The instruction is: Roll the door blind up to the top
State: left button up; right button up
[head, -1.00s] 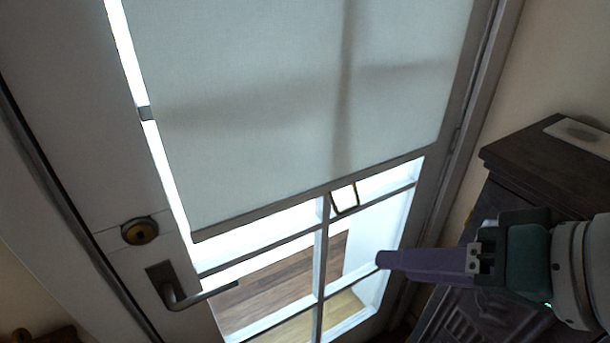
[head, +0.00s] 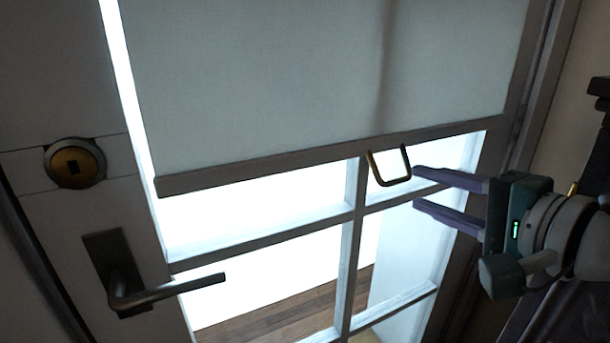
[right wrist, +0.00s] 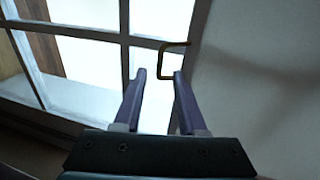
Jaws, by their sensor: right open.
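The pale door blind (head: 300,75) hangs over the upper part of the glazed door, with a straight bottom bar (head: 270,166). A brass-coloured pull loop (head: 390,181) hangs from that bar. My right gripper (head: 414,187) is open and empty just to the right of the loop, with its purple fingers pointing at it. In the right wrist view the loop (right wrist: 161,62) lies just beyond the two fingertips (right wrist: 160,73), and the blind (right wrist: 245,70) fills the right side. My left gripper is not in view.
A dark door handle (head: 150,290) and a round brass lock (head: 75,165) are on the door's left side. White glazing bars (head: 350,260) cross the glass below the blind. Dark furniture (head: 600,95) stands at the right edge.

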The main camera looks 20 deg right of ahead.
aim_at(400, 181)
jog(key=x, duration=0.6)
grip_shut()
dwell(1.4)
